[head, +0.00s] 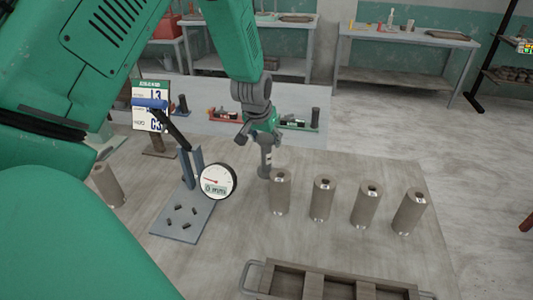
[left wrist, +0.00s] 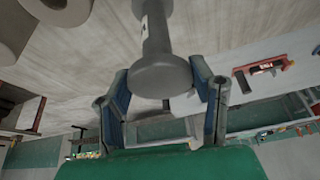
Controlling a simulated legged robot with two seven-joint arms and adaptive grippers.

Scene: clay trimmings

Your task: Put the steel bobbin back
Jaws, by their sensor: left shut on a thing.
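The steel bobbin (head: 266,160) is a grey spool with a wide flange and a narrow stem bearing a pale label. My left gripper (head: 260,128) is shut on its upper end and holds it upright, just behind and left of the row of clay cylinders. The head view does not show clearly whether its lower end touches the table. In the left wrist view the bobbin's flange (left wrist: 160,76) sits between the two blue-grey fingers (left wrist: 164,95). My right gripper is not in view.
Several clay cylinders (head: 322,199) stand in a row on the table (head: 420,255). A dial gauge (head: 217,182) on a blue-grey stand is left of the bobbin. A wooden tray (head: 340,286) with handles lies at the front. Red and green holders (head: 298,123) stand behind.

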